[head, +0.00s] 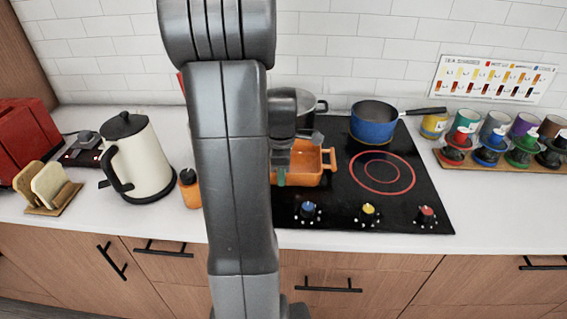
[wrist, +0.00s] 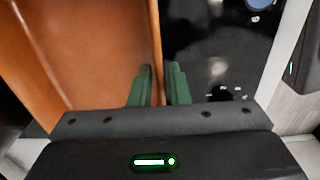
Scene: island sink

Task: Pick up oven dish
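The orange oven dish (head: 315,162) sits at the front left of the black stovetop, partly behind my arm, with a loop handle showing on its right. In the wrist view the dish (wrist: 90,45) fills the left side. My gripper (wrist: 159,85) has its two green fingers close together on either side of one dish wall, one inside and one outside. The narrow gap between them looks filled by the wall. I see no clear gap under the dish.
The stovetop (head: 413,208) has several knobs along its front. A cream kettle (head: 143,165) and an orange bottle (head: 190,190) stand left. The counter right of the stove is clear in front.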

